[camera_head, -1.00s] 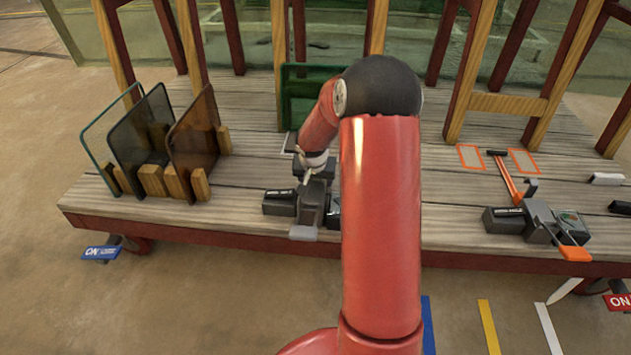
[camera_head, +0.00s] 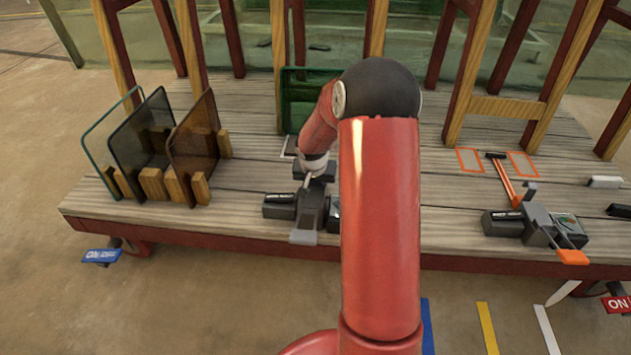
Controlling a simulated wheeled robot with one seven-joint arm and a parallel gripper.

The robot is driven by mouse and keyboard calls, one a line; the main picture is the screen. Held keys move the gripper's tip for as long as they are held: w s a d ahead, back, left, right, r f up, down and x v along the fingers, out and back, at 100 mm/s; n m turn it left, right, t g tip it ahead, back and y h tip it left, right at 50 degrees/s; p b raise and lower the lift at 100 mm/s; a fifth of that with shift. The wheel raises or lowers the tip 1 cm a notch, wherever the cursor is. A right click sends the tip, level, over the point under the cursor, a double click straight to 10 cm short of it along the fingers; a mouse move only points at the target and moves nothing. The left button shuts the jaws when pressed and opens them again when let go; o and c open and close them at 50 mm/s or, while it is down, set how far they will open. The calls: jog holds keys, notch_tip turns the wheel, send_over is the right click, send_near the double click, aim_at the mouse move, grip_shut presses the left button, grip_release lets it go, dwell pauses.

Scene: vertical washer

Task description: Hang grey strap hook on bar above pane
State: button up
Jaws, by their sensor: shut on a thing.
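My gripper (camera_head: 314,182) points down over a dark grey ratchet-like unit (camera_head: 312,212) at the table's front edge, left of my red arm. It is shut on a small grey part there, which I take to be the grey strap hook; the fingers and wrist hide most of it. A light grey tab (camera_head: 303,237) hangs over the front edge below the unit. A green pane (camera_head: 295,105) stands upright behind my gripper, partly hidden by my arm. The bar above the pane cannot be made out.
A rack with several upright panes (camera_head: 140,135) stands at the left. At the right lies a similar unit (camera_head: 538,225) with an orange strap and orange tab (camera_head: 572,257). Black blocks (camera_head: 279,205) flank the left unit. Wooden and red posts (camera_head: 280,60) rise behind.

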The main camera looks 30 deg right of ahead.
jog(key=shift+w+r+p, duration=0.15)
jog(key=shift+r+p, duration=2.7)
jog(key=shift+r, duration=1.8)
